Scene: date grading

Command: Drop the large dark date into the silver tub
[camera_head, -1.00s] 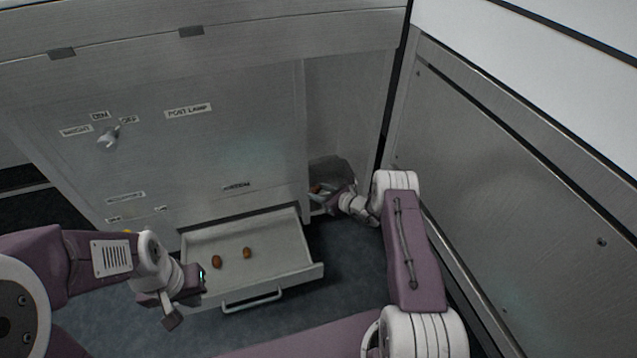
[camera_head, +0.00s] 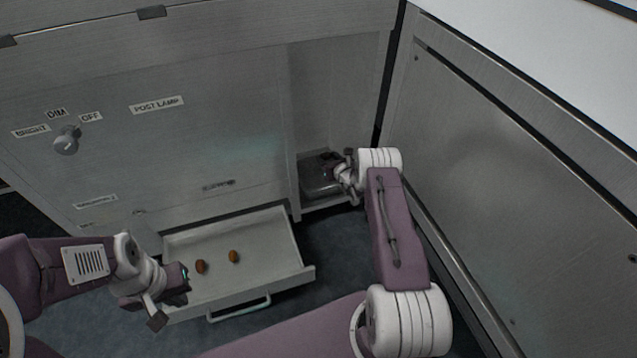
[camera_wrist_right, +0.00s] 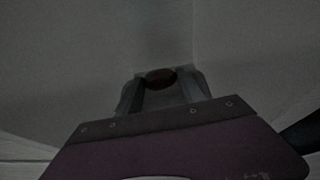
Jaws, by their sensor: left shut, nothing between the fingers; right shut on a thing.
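My right gripper (camera_head: 336,168) is in the niche at the back right, at the grey metal tub (camera_head: 318,188). In the right wrist view, the gripper (camera_wrist_right: 160,82) is shut on a dark reddish-brown date (camera_wrist_right: 160,78), held between the fingertips. In the head view the arm and gripper cover part of the tub, and I cannot tell exactly how high the date is above it. My left gripper (camera_head: 172,300) is shut and empty, at the left front of the open drawer.
The open drawer (camera_head: 275,262) holds two brown dates, one at left (camera_head: 201,267) and one at right (camera_head: 234,256). A knob (camera_head: 67,140) sits on the cabinet front. A metal wall panel (camera_head: 500,180) stands close on the right of my right arm.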

